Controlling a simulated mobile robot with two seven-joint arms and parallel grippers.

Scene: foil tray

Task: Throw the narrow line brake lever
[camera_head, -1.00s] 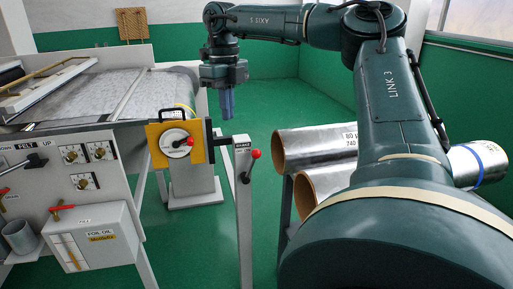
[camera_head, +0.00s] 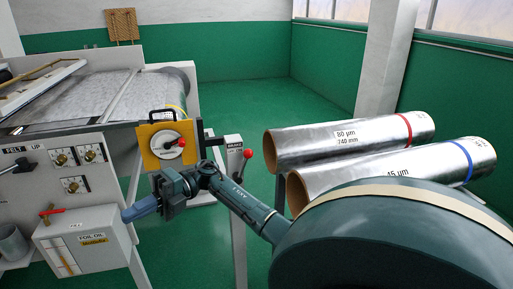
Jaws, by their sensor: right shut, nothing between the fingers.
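A brake lever with a red ball knob (camera_head: 248,154) is mounted on a grey post (camera_head: 238,195). The post has a white label (camera_head: 234,143) at its top, too small to read fully. My right forearm crosses in front of the post. My left gripper is not in view.
The green floor (camera_head: 240,90) behind is open.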

